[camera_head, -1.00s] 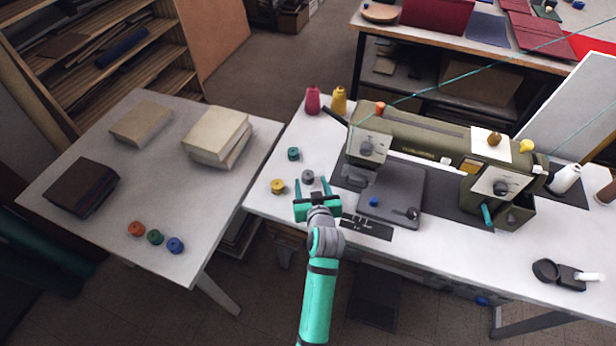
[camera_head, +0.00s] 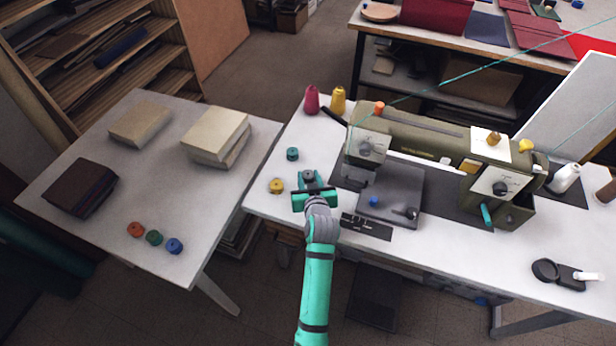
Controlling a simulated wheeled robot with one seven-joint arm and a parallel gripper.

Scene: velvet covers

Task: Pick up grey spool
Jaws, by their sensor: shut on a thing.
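The grey spool (camera_head: 308,175) is on the sewing table at the left of the sewing machine, between the fingertips of my gripper (camera_head: 309,181). My teal gripper is shut on it, with the fingers at its two sides. I cannot tell whether the spool touches the table or is slightly above it. The gripper hides the spool's lower part.
A teal spool (camera_head: 292,154) and a yellow spool (camera_head: 277,186) stand close by on the left. The sewing machine (camera_head: 430,143) with its grey plate (camera_head: 400,185) is at the right. Pink (camera_head: 312,99) and yellow (camera_head: 338,100) cones stand behind. The left table (camera_head: 200,205) is partly clear.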

